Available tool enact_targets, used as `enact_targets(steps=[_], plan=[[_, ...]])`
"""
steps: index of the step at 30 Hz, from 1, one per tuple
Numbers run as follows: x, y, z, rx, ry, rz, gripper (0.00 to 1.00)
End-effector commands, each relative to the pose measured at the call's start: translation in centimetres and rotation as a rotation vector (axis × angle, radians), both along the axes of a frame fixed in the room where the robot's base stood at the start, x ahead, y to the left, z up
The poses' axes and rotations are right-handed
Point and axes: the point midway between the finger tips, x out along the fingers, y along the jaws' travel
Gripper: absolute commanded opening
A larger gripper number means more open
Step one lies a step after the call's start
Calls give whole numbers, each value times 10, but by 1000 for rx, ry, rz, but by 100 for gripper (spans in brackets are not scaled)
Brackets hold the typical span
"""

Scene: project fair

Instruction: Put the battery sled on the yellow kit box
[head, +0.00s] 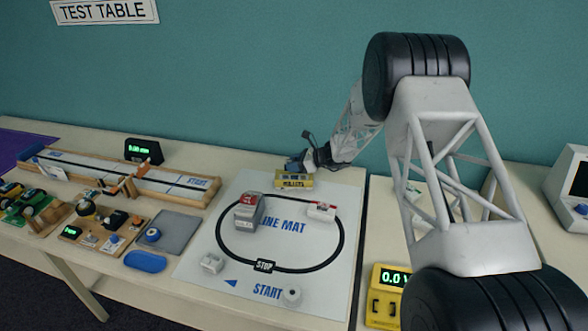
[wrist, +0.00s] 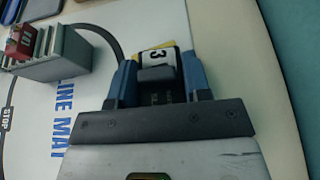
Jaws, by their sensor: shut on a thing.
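My gripper (head: 292,165) is at the back of the line mat, pointing left and down. In the head view the sled is too small and hidden to make out. The yellow kit box (head: 294,182) stands on the mat right under the gripper. Some yellow shows by the label in the wrist view. I cannot tell whether sled and box touch.
A grey box with red-topped contents (head: 249,211) and a red-and-white part (head: 321,212) stand on the line mat (head: 215,240) in front of the gripper. A yellow meter (head: 384,300) is at the right front. Several kits and a wooden track (head: 125,176) fill the left.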

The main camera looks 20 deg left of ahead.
Motion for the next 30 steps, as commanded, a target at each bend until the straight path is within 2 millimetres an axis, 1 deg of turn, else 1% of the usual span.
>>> enact_targets(steps=[1,3,6,20,21,26,30], plan=[[0,0,-7,0,1,0,19],[0,0,-14,0,1,0,19],[0,0,-21,0,1,0,19],[0,0,-26,0,0,0,19],[0,0,-26,0,0,0,46],[0,0,-26,0,0,0,70],[0,0,-26,0,0,0,70]])
